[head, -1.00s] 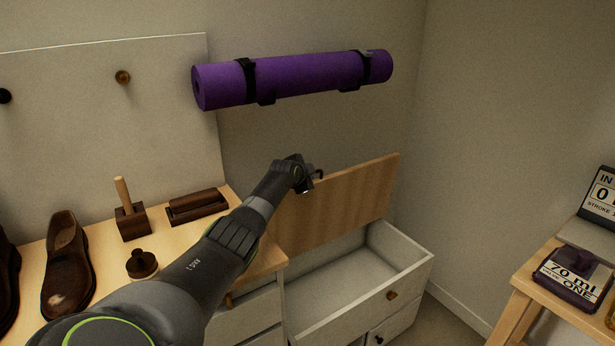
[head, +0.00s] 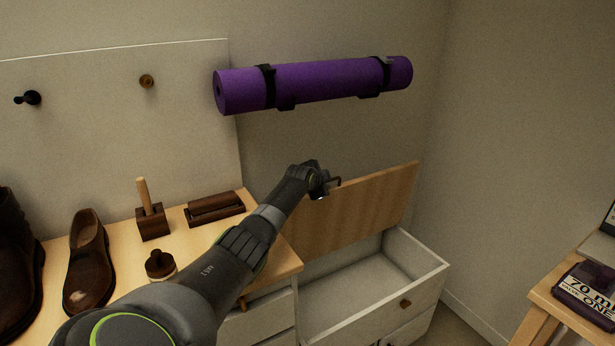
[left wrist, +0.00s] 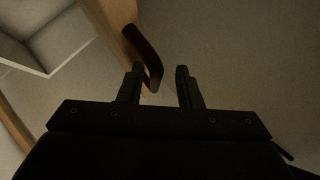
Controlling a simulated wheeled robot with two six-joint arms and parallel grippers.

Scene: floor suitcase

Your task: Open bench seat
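The bench seat's wooden lid (head: 365,208) stands raised, close to upright, near the back wall. The white bench box (head: 425,272) below it is open and looks empty inside. My left gripper (head: 325,184) is at the lid's top edge. In the left wrist view my left gripper (left wrist: 158,85) has its fingers apart. A dark brown handle (left wrist: 143,50) on the lid's edge reaches down beside the left finger, its lower end in the gap; I cannot tell whether they touch. My forearm hides the lid's left part. My right gripper is not in view.
A wooden bench top (head: 222,225) at left holds brown shoes (head: 90,265), a brush (head: 216,208) and other shoe-care items. A purple rolled mat (head: 325,83) hangs on the wall above the lid. A small wooden table (head: 548,298) stands at right, with floor between.

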